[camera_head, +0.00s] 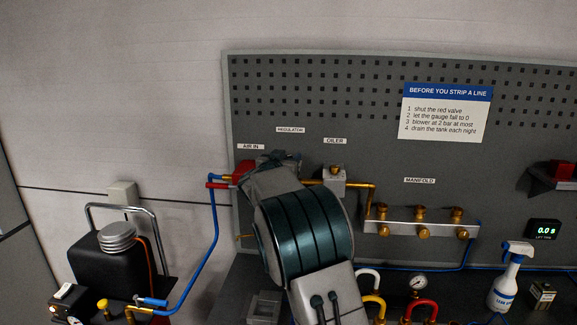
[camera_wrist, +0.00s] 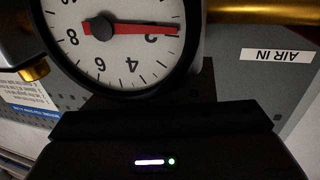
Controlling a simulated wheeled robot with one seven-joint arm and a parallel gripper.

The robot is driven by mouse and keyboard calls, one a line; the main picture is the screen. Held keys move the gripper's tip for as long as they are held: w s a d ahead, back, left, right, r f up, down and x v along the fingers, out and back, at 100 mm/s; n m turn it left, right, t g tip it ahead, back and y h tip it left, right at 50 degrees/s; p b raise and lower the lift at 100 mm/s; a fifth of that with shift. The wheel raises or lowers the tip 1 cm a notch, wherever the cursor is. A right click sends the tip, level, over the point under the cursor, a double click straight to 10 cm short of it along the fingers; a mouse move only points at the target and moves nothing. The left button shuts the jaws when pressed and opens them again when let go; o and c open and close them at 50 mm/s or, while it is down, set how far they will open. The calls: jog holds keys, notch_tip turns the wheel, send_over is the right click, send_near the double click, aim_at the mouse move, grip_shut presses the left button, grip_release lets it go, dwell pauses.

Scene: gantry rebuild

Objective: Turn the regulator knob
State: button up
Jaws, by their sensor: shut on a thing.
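My gripper (camera_head: 275,160) reaches up to the panel just below the REGULATOR label (camera_head: 290,130), between the AIR IN and OILER labels. It is shut at the regulator, and my wrist and arm hide the knob in the head view. In the wrist view the dark gripper body (camera_wrist: 160,125) fills the bottom, and the knob is not visible there either. The round pressure gauge (camera_wrist: 110,65) stands close in front of it, upside down in this view. Its red needle lies close to the 2.
The manifold (camera_head: 420,228) is further right. A blue hose (camera_head: 203,262) runs down to the compressor (camera_head: 105,255). A spray bottle (camera_head: 506,280) stands at the right.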

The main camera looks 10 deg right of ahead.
jog(key=shift+a+f+n+t+y+b, duration=0.15)
jog(key=shift+n+t+y+b, duration=0.3)
jog(key=shift+n+y+b, duration=0.65)
jog(key=shift+a+f+n+t+y+b, duration=0.15)
jog(key=shift+t+y+b, duration=0.45)
jog(key=shift+b, duration=0.95)
jog(key=n+y+b, duration=0.2)
jog(key=y+b, duration=0.1)
jog(key=b, duration=0.4)
jog(key=shift+w+f+y, duration=0.1)
jog(key=shift+f+y, duration=0.05)
jog(key=shift+y, duration=0.15)
jog(key=n+y+b, duration=0.2)
jog(key=b, duration=0.4)
jog(key=shift+t+y, duration=0.25)
jog(key=shift+y, duration=0.05)
jog(key=n+y+b, duration=0.1)
jog(key=y+b, duration=0.1)
jog(key=b, duration=0.2)
jog(key=shift+a, duration=0.15)
jog(key=shift+a+r+n+y+b, duration=0.15)
jog(key=shift+r+n+y+b, duration=0.15)
jog(key=shift+n+y+b, duration=0.6)
jog(key=shift+a+r+g+y+b, duration=0.1)
jog(key=shift+r+g+y+b, duration=0.1)
jog(key=shift+g+y+b, duration=0.4)
jog(key=o, duration=1)
